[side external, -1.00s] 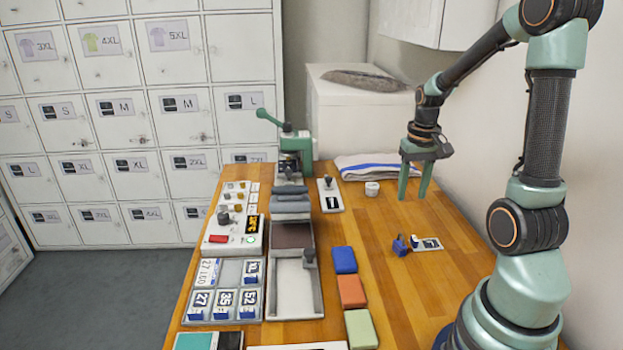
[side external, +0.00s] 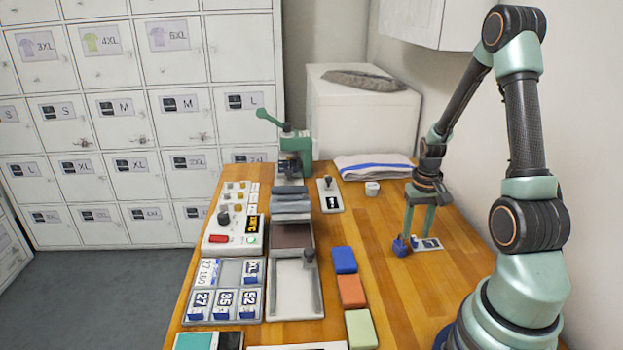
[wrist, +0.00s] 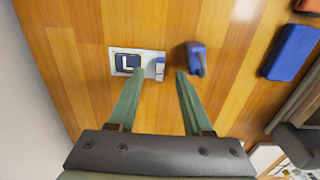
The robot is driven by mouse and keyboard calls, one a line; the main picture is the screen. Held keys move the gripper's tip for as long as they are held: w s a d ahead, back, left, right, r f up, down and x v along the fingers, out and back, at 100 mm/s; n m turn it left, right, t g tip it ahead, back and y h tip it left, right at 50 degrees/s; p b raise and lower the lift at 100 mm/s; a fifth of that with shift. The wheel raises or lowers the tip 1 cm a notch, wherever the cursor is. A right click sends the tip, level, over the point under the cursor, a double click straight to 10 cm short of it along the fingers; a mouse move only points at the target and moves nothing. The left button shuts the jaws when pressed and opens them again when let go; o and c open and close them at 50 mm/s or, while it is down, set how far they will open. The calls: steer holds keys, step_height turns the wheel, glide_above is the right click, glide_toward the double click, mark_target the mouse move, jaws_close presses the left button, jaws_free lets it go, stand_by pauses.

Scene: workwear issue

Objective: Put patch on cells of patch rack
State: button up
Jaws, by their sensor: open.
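A white card bearing a dark blue patch marked L (wrist: 127,62) lies on the wooden bench; it also shows in the side view (side external: 430,243). Whether the fingers touch anything is unclear. The grey patch rack (side external: 224,290) is on the bench's left; several of its cells hold patches, and the top middle cell looks empty.
A dark blue block with a knob (wrist: 195,58) stands close right of my right finger. Blue, orange and green blocks (side external: 351,290) line the bench middle. A control box (side external: 232,220), green press (side external: 293,150) and folded towel (side external: 372,167) are farther back.

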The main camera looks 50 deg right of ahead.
steer(key=shift+f, duration=1.2)
jaws_close()
steer(key=shift+r, duration=0.2)
